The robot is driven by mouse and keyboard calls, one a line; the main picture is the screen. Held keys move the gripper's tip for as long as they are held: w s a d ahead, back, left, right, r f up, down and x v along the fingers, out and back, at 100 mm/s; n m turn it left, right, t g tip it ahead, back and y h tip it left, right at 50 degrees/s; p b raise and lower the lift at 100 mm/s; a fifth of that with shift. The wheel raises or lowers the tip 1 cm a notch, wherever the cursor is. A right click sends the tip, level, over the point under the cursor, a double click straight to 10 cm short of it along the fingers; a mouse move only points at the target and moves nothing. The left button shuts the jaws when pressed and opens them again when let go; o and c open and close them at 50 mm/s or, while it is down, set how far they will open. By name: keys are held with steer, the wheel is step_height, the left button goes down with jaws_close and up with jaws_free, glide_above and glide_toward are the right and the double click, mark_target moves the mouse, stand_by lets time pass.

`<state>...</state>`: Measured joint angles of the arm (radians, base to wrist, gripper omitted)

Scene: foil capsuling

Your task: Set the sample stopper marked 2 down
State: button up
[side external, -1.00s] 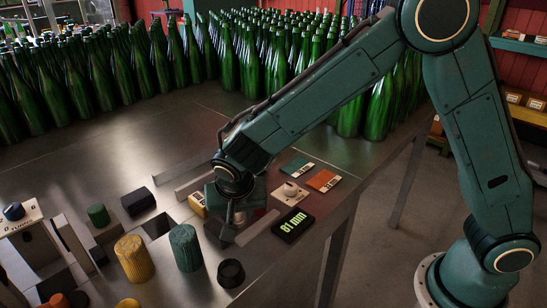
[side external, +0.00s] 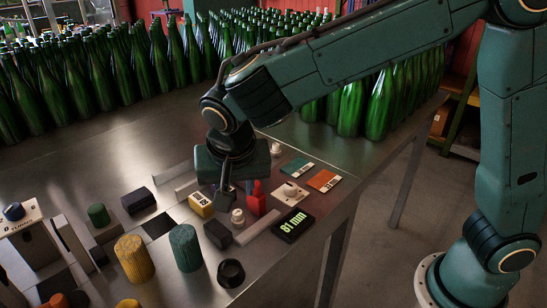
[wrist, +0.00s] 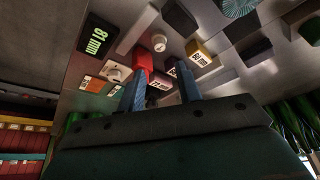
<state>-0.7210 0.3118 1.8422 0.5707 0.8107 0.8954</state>
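A small pale stopper (side external: 238,215) stands upright on the metal table beside a black block; it also shows in the wrist view (wrist: 159,42). I cannot read a number on it. My gripper (side external: 240,192) is above the table, behind the stopper and apart from it. In the wrist view its two blue fingers (wrist: 160,80) are spread, with a clear gap. A red block (side external: 256,200) is just beyond the fingers. Another pale knob-like piece (side external: 276,149) shows behind my gripper, and a third pale knob (side external: 290,188) is on a light plate.
A yellow labelled block (side external: 200,204) and black block (side external: 217,233) are close to my gripper. The "81 mm" display (side external: 293,225) is near the table edge. Green (side external: 185,248) and yellow (side external: 133,258) ribbed cylinders stand in front. Many green bottles fill the back.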

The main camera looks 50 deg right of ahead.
steer(key=shift+s+r, duration=0.1)
steer(key=shift+r, duration=0.25)
stand_by(0.4)
steer(key=s+d+r+n+y, duration=0.1)
steer(key=s+d+r+n, duration=0.15)
steer(key=d+r, duration=0.4)
steer(key=s+d+n+t, duration=0.1)
steer(key=s+d+n, duration=0.1)
steer(key=s+d, duration=0.4)
steer(key=s+d+n+t+y, duration=0.1)
steer(key=s+d+n, duration=0.1)
steer(key=s+d, duration=0.5)
steer(key=s, duration=0.5)
steer(key=shift+s+d+n+y, duration=0.3)
steer(key=shift+n, duration=0.05)
